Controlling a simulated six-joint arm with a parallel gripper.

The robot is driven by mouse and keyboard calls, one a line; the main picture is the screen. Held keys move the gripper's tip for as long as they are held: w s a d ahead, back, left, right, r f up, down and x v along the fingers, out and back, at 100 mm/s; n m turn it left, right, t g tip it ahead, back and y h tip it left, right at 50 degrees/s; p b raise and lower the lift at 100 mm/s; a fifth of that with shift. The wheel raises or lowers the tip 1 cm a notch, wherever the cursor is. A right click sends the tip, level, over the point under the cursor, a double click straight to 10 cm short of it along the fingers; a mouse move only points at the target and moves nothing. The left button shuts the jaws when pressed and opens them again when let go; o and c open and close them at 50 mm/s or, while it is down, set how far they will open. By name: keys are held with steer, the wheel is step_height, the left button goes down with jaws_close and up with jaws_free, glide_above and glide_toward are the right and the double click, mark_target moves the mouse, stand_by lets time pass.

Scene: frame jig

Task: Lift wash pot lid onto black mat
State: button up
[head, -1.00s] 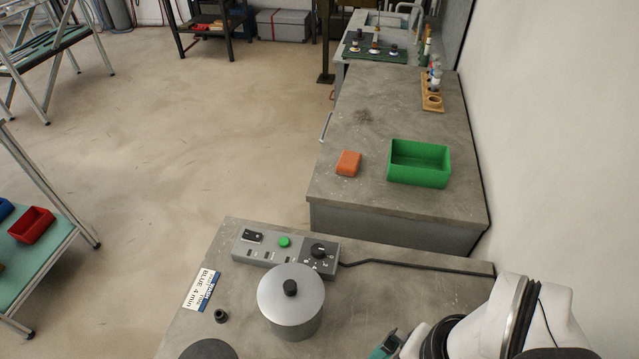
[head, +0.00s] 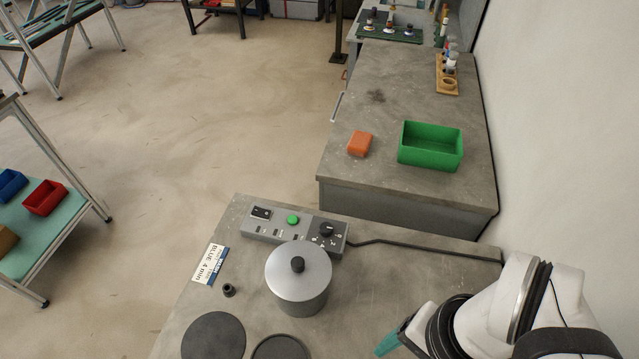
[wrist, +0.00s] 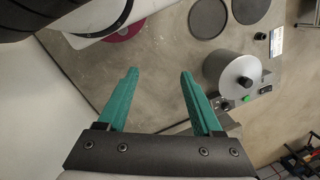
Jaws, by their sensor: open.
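The wash pot (head: 300,298) is a grey cylinder standing on the near bench. Its flat grey lid (head: 283,276) has a black knob and sits on top of it. The lid also shows in the wrist view (wrist: 222,72), right of my fingers. The black mat (head: 213,337) is a dark round disc on the bench, left and nearer than the pot, with nothing on it; it shows at the top of the wrist view (wrist: 251,9). My gripper (wrist: 159,72) has teal fingers spread apart with nothing between them. In the head view it is right of the pot, partly cut off.
A second dark disc with a rim (head: 281,349) lies beside the mat. A control box (head: 293,231) with a green button stands behind the pot. A small black fitting (head: 229,290) and a label card (head: 211,265) lie left. A red disc (wrist: 126,31) shows in the wrist view.

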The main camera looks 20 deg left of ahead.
step_height(320, 180, up, 5)
steer(key=n+h, duration=0.3)
steer(key=n, duration=2)
glide_above(297, 262)
steer(key=a, duration=0.2)
steer(key=shift+n, duration=0.3)
steer(key=f, duration=0.5)
steer(key=d+f, duration=0.1)
steer(key=f, duration=0.3)
steer(key=d+f, duration=0.1)
steer(key=f, duration=0.4)
steer(key=shift+f, duration=0.7)
jaws_close()
